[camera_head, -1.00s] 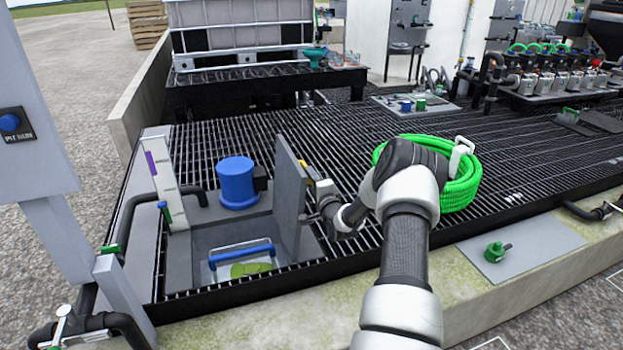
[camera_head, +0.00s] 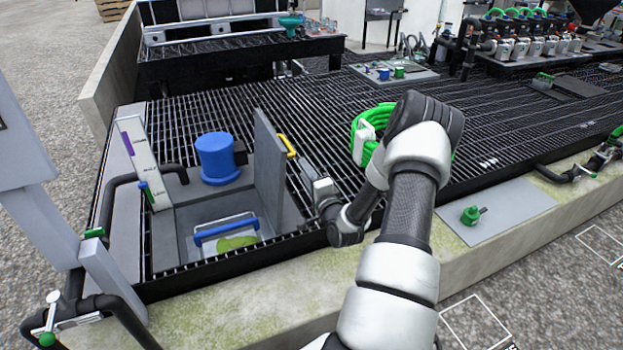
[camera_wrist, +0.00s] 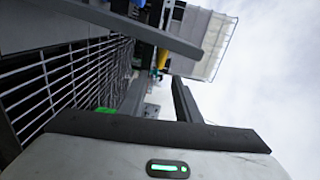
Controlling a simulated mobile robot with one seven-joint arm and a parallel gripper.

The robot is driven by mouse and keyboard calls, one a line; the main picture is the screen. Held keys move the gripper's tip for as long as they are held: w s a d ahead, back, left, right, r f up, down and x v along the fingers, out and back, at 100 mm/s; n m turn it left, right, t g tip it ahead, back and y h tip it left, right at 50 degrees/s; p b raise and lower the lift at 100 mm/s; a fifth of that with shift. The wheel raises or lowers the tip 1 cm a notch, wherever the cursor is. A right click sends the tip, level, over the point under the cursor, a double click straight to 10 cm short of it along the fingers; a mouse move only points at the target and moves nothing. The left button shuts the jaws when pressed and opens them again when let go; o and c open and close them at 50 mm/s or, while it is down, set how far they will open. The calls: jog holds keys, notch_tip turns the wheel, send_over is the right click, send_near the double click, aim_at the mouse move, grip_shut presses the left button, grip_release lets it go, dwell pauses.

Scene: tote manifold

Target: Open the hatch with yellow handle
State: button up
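The hatch (camera_head: 268,170) is a grey panel standing upright along the right side of a square opening in the grating. Its yellow handle (camera_head: 287,146) is on the panel's right face, near the top. My gripper (camera_head: 308,172) is just right of the panel, below and beside the handle, and looks apart from it. In the wrist view the yellow handle (camera_wrist: 163,60) shows ahead of the fingers, with nothing seen between them. The fingers look parted. Their tips are small and partly hidden in the head view.
The opening holds a blue-handled bin (camera_head: 225,229); a blue cylinder (camera_head: 217,157) stands behind it. A white marked board (camera_head: 140,165) stands at left. A coiled green hose (camera_head: 362,135) lies behind my arm. A green valve (camera_head: 472,215) sits on a plate at right.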

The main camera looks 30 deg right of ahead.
jog(key=shift+s+a, duration=0.25)
jog(key=shift+s, duration=0.9)
jog(key=shift+s+a, duration=0.2)
jog(key=shift+s, duration=0.95)
